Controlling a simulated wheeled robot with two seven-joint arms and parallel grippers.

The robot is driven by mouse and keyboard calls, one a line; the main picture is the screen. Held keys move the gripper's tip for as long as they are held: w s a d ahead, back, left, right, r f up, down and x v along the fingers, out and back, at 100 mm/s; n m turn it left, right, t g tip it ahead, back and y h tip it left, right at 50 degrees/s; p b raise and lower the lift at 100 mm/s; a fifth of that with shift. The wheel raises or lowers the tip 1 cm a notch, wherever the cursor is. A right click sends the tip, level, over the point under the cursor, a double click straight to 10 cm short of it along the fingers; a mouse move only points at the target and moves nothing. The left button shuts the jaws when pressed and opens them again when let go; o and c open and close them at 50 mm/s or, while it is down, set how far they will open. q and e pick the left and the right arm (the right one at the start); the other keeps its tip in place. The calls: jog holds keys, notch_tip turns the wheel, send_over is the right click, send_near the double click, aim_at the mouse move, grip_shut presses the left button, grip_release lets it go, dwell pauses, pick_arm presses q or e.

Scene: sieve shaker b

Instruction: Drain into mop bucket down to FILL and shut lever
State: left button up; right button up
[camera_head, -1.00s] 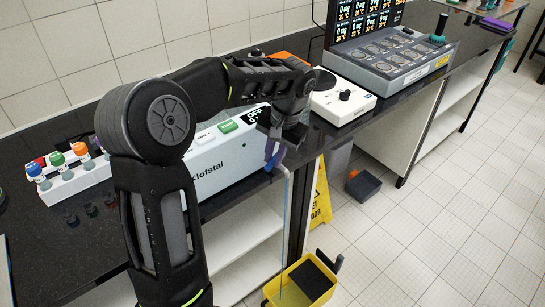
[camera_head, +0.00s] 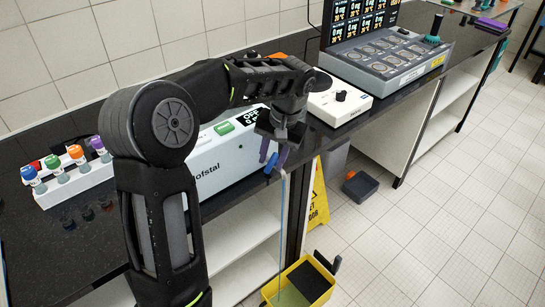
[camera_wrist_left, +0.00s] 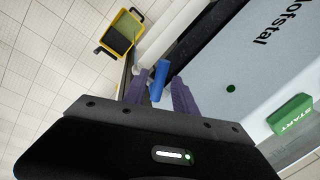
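The white bath (camera_head: 215,165) stands on the dark bench; its display reads OFF. The blue drain lever (camera_wrist_left: 159,80) is at its lower corner and also shows in the head view (camera_head: 271,163). My left gripper (camera_head: 272,155) has its purple fingers apart, one on each side of the lever, with a visible gap in the left wrist view (camera_wrist_left: 160,88). A thin stream (camera_head: 281,220) falls from below the lever into the yellow mop bucket (camera_head: 322,297) on the floor. Greenish liquid shows in the bucket. My right gripper is out of view.
A rack of coloured bottles (camera_head: 75,182) stands left of the bath. A white device (camera_head: 340,104) and a grey sieve panel (camera_head: 385,65) are to the right. A yellow wet-floor sign (camera_head: 318,200) and a dark bin (camera_head: 361,187) are on the floor. Floor to the right is clear.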

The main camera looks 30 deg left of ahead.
pick_arm(q)
jog(key=shift+o, duration=0.2)
jog(key=shift+r, duration=0.1)
jog(key=shift+r, duration=0.2)
notch_tip(320, 180, up, 7)
jog(key=d+p, duration=0.1)
jog(key=p, duration=0.1)
jog(key=shift+w+d, duration=0.15)
jog(key=shift+d, duration=0.05)
